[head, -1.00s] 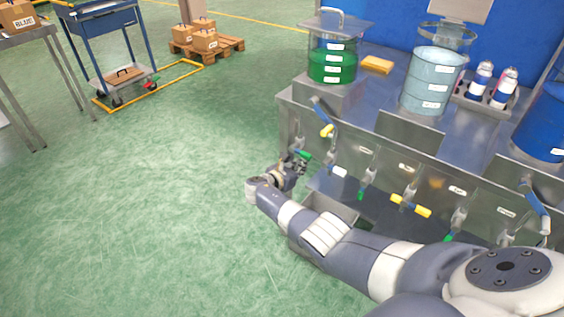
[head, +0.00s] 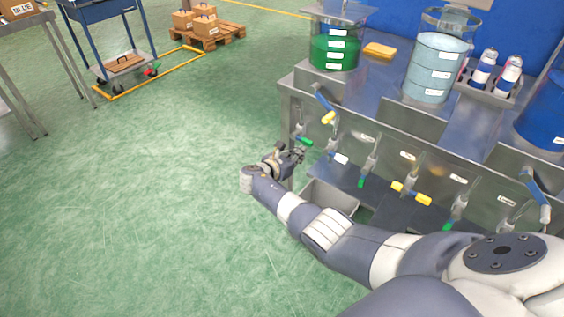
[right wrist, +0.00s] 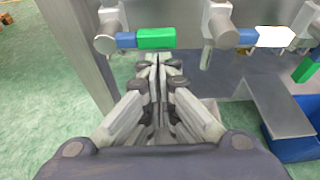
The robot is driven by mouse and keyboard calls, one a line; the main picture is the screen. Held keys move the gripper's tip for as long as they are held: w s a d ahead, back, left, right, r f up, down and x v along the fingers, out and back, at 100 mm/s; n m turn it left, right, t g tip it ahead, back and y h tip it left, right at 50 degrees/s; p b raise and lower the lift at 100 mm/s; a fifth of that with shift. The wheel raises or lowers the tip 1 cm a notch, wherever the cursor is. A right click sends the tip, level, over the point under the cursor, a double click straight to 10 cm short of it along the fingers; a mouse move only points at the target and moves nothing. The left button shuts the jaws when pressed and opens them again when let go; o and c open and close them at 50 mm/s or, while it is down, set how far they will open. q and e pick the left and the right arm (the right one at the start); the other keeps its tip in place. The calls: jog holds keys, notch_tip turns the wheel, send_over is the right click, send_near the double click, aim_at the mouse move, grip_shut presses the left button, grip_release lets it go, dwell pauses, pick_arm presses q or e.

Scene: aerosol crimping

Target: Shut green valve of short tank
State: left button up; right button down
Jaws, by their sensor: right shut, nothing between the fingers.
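The short tank (head: 334,50) is a clear cylinder of green liquid on the left end of the steel bench. Below it, the green valve handle (head: 305,141) sticks out sideways from its pipe. It also shows in the right wrist view (right wrist: 156,38), lying level on a blue stub. My right gripper (head: 299,153) is just below the handle, apart from it. In the right wrist view its fingers (right wrist: 154,62) are shut and empty, with the tips pointing just under the green handle. My left gripper is not in view.
A white valve handle (head: 341,159) is just right of the green one. Another green handle (head: 361,181) hangs down, and a yellow one (head: 411,193) sits further right. A grey bin (head: 331,195) stands below. The steel bench leg (right wrist: 78,45) is close left. Green floor is open at left.

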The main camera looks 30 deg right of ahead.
jog(key=v, duration=0.9)
jog(key=shift+s+a, duration=0.2)
jog(key=shift+a, duration=0.1)
jog(key=shift+r, duration=0.1)
